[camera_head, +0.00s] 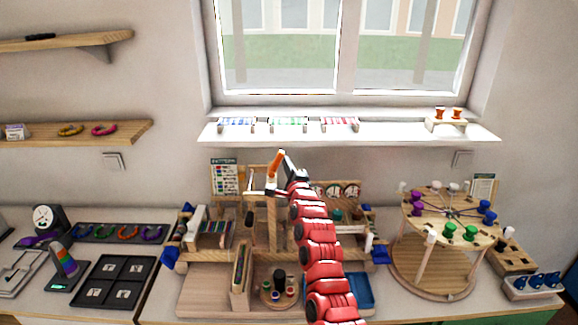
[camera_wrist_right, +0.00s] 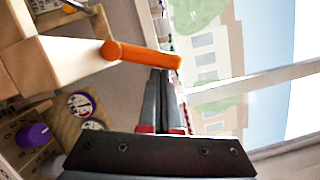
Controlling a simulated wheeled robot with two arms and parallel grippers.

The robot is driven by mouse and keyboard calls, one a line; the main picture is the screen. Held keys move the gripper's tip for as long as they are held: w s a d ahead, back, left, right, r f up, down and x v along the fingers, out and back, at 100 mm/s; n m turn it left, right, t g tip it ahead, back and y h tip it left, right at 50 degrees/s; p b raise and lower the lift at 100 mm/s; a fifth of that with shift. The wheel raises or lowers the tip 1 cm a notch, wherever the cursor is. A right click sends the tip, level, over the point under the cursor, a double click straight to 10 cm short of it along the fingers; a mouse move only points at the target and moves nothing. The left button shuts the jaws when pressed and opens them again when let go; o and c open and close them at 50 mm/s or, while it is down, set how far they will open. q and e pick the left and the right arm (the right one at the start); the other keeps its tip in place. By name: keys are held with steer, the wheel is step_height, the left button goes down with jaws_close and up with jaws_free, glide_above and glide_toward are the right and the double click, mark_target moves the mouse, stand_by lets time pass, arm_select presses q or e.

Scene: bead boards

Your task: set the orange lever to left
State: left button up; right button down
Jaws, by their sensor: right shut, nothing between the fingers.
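The orange lever (camera_head: 275,164) stands at the top of a wooden post on the bead board in the head view, leaning a little to the right at its upper end. In the right wrist view the orange lever (camera_wrist_right: 142,54) is a round rod sticking out of a pale wooden block (camera_wrist_right: 70,60). My right gripper (camera_head: 284,158) is beside the lever's right side. Its fingers (camera_wrist_right: 166,75) are shut and empty, with the tips at the lever's free end; I cannot tell whether they touch it. My left gripper is not in view.
A round wooden table with coloured pegs (camera_head: 450,215) stands on the right. A black tray (camera_head: 115,282) and a small phone-like stand (camera_head: 66,268) are on the left. A white window shelf (camera_head: 380,132) with bead racks is behind.

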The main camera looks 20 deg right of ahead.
steer(key=n, duration=0.1)
steer(key=a+r+n, duration=0.1)
steer(key=n+b, duration=0.1)
steer(key=shift+w+a+r+n+g, duration=0.15)
steer(key=shift+w+a+n+g, duration=0.15)
steer(key=shift+a+g, duration=0.1)
steer(key=a+n+b, duration=0.1)
steer(key=n+b, duration=0.1)
steer(key=a+n+g+b, duration=0.1)
steer(key=n+b, duration=0.1)
steer(key=b, duration=0.1)
steer(key=a+n+b, duration=0.1)
steer(key=n+b, duration=0.1)
steer(key=shift+w+a+r+g+b, duration=0.1)
steer(key=shift+w+r+g+b, duration=0.2)
steer(key=shift+w+b, duration=0.1)
steer(key=shift+w+a+r+n+b, duration=0.15)
steer(key=shift+a+n+b, duration=0.2)
steer(key=shift+n+b, duration=0.35)
steer(key=shift+d, duration=0.1)
